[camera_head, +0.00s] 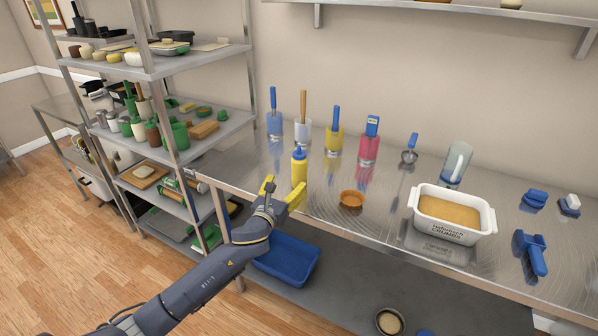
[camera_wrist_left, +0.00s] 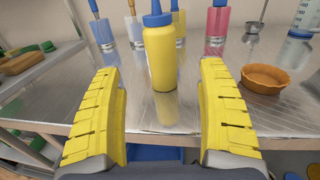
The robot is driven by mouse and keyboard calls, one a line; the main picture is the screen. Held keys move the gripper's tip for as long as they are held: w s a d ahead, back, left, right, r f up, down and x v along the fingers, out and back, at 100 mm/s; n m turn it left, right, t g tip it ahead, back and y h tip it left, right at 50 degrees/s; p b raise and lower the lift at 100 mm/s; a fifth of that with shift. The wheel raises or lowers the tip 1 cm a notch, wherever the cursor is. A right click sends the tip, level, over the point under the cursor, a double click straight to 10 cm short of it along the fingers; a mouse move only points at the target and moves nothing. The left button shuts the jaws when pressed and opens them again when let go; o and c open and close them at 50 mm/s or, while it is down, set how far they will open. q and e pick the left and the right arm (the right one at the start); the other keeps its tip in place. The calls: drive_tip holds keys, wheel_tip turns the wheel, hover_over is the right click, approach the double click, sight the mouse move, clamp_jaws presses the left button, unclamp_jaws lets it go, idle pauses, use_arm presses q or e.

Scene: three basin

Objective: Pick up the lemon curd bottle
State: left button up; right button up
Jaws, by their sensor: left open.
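The lemon curd bottle is most likely the yellow squeeze bottle with a blue cap (camera_head: 299,168), standing upright near the front edge of the steel table (camera_head: 335,208). The bottle also shows in the left wrist view (camera_wrist_left: 161,55), a little beyond the fingertips and between their lines. My left gripper (camera_head: 281,190) is open and empty, with yellow fingers, just in front of the bottle at the table's edge. The same fingers frame the left wrist view (camera_wrist_left: 164,75), apart from the bottle. My right gripper is not in view.
A brown bowl (camera_head: 352,199) sits right of the bottle. Several jars with utensils, including a yellow one (camera_head: 334,142), stand behind. A white crumb tub (camera_head: 451,214) is further right. A metal shelf rack (camera_head: 187,137) stands left. A blue bin (camera_head: 286,262) is below the table.

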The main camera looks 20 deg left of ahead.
sight(296, 172)
use_arm(q)
drive_tip(key=shift+w+d+f, duration=0.1)
drive_tip(key=shift+w+d, duration=0.05)
drive_tip(key=shift+w, duration=1.7)
drive_tip(key=shift+w+d+f, duration=0.1)
drive_tip(key=shift+w+d, duration=0.05)
drive_tip(key=shift+w, duration=1.7)
drive_tip(key=shift+w+d, duration=0.15)
drive_tip(key=shift+w, duration=1.7)
drive_tip(key=c, duration=1.4)
